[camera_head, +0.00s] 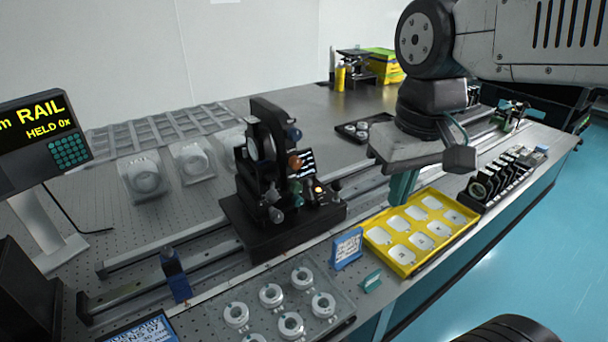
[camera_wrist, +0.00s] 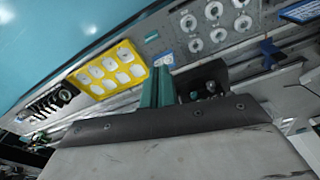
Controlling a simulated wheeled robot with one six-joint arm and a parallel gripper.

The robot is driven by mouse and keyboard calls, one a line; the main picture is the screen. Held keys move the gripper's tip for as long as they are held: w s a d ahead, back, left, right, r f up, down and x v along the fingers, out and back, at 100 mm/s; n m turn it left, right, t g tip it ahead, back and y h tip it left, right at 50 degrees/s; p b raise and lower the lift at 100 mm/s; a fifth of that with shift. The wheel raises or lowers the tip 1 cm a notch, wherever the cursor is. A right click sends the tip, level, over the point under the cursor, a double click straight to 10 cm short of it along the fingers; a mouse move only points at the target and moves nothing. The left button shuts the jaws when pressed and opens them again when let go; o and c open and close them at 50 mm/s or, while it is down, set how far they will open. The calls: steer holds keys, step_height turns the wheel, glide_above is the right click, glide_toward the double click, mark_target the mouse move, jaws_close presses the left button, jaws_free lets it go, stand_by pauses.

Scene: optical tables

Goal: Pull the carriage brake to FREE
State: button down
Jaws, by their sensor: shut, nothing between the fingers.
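The black carriage (camera_head: 262,222) stands on the rail (camera_head: 205,262) in the middle of the head view, carrying a round optic mount and several coloured knobs. I cannot tell which part is its brake lever. The display (camera_head: 42,130) at the left reads "RAIL" and "HELD 0x". My gripper (camera_head: 399,190) has teal fingers, shut and empty, pointing down to the right of the carriage and apart from it, behind the yellow tray. In the wrist view my gripper (camera_wrist: 160,84) shows its teal fingers together, with part of the dark carriage (camera_wrist: 209,76) beside them.
A yellow tray (camera_head: 377,236) with white pads lies near the front edge. A blue sign (camera_head: 347,249) and a clear plate of round white parts (camera_head: 340,300) are left of it. A blue block (camera_head: 174,275) sits on the rail. Black slotted optics (camera_head: 500,180) stand right.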

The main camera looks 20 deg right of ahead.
steer(key=w+r, duration=0.4)
steer(key=w, duration=0.6)
steer(key=g, duration=0.1)
glide_above(309, 189)
steer(key=w+a, duration=0.2)
steer(key=w, duration=0.5)
step_height(309, 189, down, 4)
steer(key=shift+w+n+h, duration=0.2)
steer(key=shift+n+h, duration=0.1)
steer(key=shift+n, duration=0.1)
steer(key=shift+d, duration=0.1)
steer(key=f, duration=1.3)
steer(key=d+f, duration=0.1)
steer(key=f, duration=0.6)
steer(key=shift+d, duration=0.1)
steer(key=shift+s+r, duration=0.3)
steer(key=shift+s, duration=0.35)
steer(key=shift+s+r, duration=0.25)
steer(key=shift+s, duration=0.35)
steer(key=shift+s+d+r, duration=0.1)
steer(key=shift+s, duration=0.4)
